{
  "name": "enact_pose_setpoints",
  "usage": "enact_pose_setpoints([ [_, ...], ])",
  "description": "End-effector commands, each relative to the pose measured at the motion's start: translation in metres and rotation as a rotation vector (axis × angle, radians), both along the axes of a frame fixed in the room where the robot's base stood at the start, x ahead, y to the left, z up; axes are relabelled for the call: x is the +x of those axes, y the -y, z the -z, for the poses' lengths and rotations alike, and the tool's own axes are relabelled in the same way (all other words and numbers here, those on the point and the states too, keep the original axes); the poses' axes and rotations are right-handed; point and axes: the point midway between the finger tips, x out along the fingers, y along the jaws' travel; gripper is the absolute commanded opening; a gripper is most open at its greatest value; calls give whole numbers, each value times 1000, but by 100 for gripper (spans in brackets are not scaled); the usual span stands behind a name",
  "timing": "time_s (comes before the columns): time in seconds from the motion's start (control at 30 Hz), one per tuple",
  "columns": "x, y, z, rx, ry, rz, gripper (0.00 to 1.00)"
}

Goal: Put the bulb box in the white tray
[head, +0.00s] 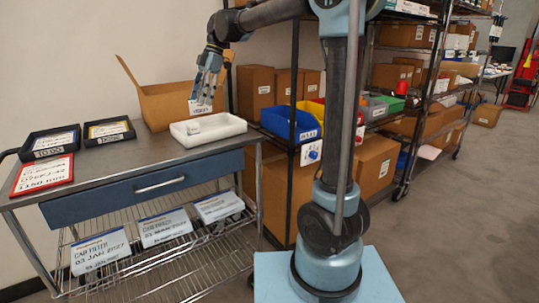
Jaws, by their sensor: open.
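The white tray (226,129) sits on the right end of the grey metal cart top, in front of an open cardboard box. A small pale box (193,128), which looks like the bulb box, lies inside the tray at its left end; its print is too small to read. My gripper (204,101) is open, pointing down above the tray, apart from the small box. A white patch shows behind the fingers; I cannot tell if it is a label on the cardboard box.
The open cardboard box (163,106) stands behind the tray with a flap raised. Dark trays (50,142) and a red-edged sign (43,175) lie on the cart's left. Shelving with blue bins (290,122) stands right. The cart's front middle is clear.

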Motion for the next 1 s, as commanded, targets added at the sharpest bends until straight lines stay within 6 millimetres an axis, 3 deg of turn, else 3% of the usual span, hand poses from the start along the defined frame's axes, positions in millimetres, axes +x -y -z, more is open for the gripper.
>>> enact_pose_setpoints([
  [0.17, -9, 31, 5, -31, -6, 115, 51],
  [0.47, -51, 135, 36, -131, -30, 562, 51],
  [0.7, -96, 210, 74, -193, -50, 937, 51],
  [1.0, -159, 287, 138, -236, -72, 1406, 51],
])
